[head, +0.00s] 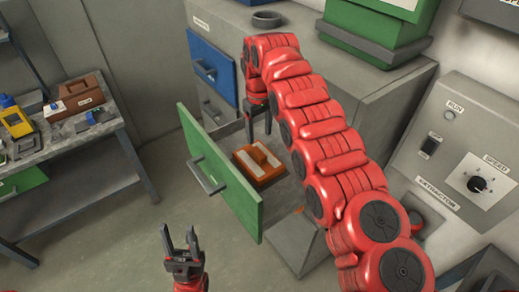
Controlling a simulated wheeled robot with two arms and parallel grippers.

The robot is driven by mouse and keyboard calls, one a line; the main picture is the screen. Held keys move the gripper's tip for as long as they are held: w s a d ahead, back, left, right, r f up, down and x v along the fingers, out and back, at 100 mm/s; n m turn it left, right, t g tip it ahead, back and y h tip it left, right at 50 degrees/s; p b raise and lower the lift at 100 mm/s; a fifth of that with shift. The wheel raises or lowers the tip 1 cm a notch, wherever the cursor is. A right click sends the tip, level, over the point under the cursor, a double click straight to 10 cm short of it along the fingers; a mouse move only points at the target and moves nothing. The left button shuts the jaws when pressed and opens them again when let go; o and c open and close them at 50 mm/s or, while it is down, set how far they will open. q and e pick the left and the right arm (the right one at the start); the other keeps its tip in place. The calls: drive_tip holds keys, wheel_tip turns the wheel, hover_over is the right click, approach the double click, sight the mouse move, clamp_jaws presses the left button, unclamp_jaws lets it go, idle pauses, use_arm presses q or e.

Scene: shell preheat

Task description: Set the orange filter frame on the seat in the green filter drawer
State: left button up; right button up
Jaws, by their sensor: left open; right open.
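The orange filter frame (262,167), with a raised block on top and pale strips, lies inside the pulled-out green filter drawer (222,172). I cannot tell whether it rests squarely on the seat, which is hidden beneath it. My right gripper (259,134) is open and points down over the back of the drawer, just behind the frame, and seems apart from it. My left gripper (181,246) is open and empty, low in front of the drawer's green face and away from the frame.
The drawer's handle (207,177) juts out to the left. A blue drawer (210,66) is in the grey cabinet (350,85) behind. A workbench (60,140) with tools stands at the left. A control panel (465,150) is at the right. The floor at lower left is clear.

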wheel_tip(320, 180, up, 4)
drive_tip(key=p, duration=0.2)
drive_tip(key=shift+d+r+p, duration=0.1)
drive_tip(key=shift+r+p, duration=0.15)
drive_tip(key=shift+p, duration=0.15)
